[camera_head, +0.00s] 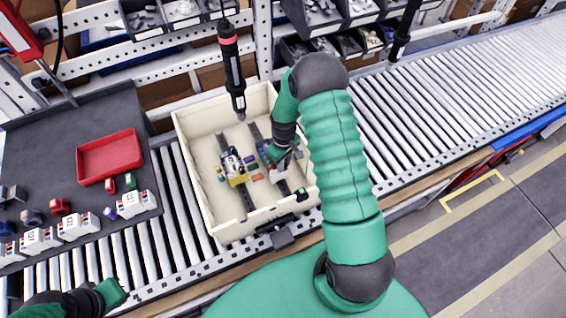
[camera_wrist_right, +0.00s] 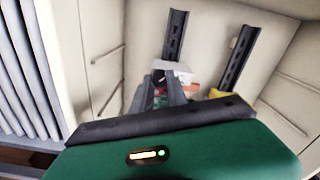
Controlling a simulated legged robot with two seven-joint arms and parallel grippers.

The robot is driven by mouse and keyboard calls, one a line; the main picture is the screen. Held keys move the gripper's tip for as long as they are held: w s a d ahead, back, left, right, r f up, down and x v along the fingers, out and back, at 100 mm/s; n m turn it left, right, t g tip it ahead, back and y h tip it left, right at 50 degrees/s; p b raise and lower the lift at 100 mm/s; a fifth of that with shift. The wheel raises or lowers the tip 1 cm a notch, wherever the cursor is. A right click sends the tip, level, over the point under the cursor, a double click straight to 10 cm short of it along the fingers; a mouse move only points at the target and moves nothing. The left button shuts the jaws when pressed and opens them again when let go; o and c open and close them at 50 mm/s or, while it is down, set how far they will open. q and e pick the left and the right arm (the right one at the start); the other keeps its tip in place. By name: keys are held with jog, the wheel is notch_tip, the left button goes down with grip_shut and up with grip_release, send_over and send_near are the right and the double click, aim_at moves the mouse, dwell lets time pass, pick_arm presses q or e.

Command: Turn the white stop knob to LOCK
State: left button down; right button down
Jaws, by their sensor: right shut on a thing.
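A cream box (camera_head: 190,150) stands on the roller conveyor with two dark rails inside. A white part (camera_head: 281,171) sits on the right rail; it also shows in the right wrist view (camera_wrist_right: 181,67). My right gripper (camera_head: 279,157) reaches down into the box at this part. In the right wrist view its fingers (camera_wrist_right: 161,92) are close together, shut on a small piece that appears to be the white stop knob. The fingers hide most of it, and its LOCK marking cannot be read. My left gripper (camera_head: 118,291) is at the lower left, away from the box; its jaws are unclear.
A yellow part (camera_head: 237,180) and small coloured parts sit on the left rail. A black and red screwdriver (camera_head: 231,70) hangs above the box's far side. A red tray (camera_head: 109,156) and several white blocks lie at left. The conveyor (camera_head: 440,105) is clear at right.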

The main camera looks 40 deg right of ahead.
jog(key=shift+d, duration=0.15)
dwell(0.3)
jog(key=c, duration=1.7)
grip_release()
jog(key=o, duration=0.4)
jog(key=shift+s, duration=0.15)
jog(key=shift+r, duration=0.2)
notch_tip(320, 180, up, 16)
jog(key=b, duration=0.2)
jog(key=shift+r, duration=0.25)
